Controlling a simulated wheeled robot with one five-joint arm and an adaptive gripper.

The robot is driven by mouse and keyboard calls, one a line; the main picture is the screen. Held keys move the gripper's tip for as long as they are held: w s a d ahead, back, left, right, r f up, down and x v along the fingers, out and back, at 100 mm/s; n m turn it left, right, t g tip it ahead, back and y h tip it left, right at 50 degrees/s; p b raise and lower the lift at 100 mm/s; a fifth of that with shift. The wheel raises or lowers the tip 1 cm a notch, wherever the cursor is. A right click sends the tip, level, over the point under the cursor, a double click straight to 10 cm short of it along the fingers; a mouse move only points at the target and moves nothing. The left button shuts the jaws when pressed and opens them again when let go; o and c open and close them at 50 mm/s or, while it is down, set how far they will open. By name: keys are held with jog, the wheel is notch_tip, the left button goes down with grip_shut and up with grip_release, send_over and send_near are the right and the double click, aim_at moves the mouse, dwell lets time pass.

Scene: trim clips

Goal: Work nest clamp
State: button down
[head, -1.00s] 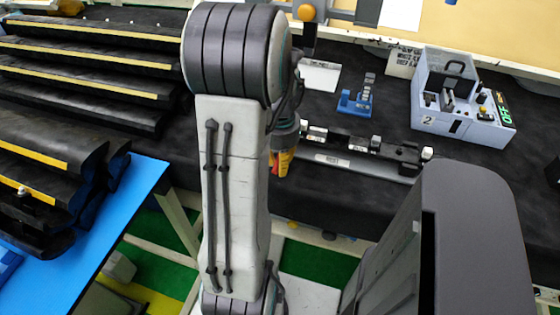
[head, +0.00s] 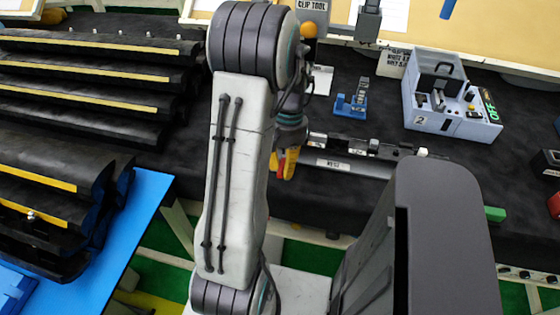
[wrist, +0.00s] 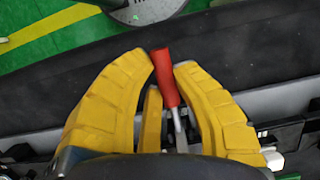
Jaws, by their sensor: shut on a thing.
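My gripper (head: 286,163) has yellow fingers and points down at the left end of a grey work nest bar (head: 380,169) on the black bench. In the wrist view my gripper (wrist: 165,66) is shut on a red clamp handle (wrist: 165,80). The handle stands between the two fingertips, with a metal shank below it. The clamp's base is hidden behind the fingers and the dark wrist part. A red bit of the handle also shows beside the fingers in the head view (head: 273,161).
A grey-blue box marked 2 (head: 440,122) with a green OFF display stands at the back right. A small blue fixture (head: 349,106) stands behind the nest bar. Black yellow-striped racks (head: 80,95) and a blue table (head: 130,240) are at the left.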

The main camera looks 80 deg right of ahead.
jog(key=shift+r+y+p, duration=0.2)
jog(key=shift+y+p, duration=0.1)
jog(key=c, duration=1)
grip_release()
jog(key=shift+f, duration=0.1)
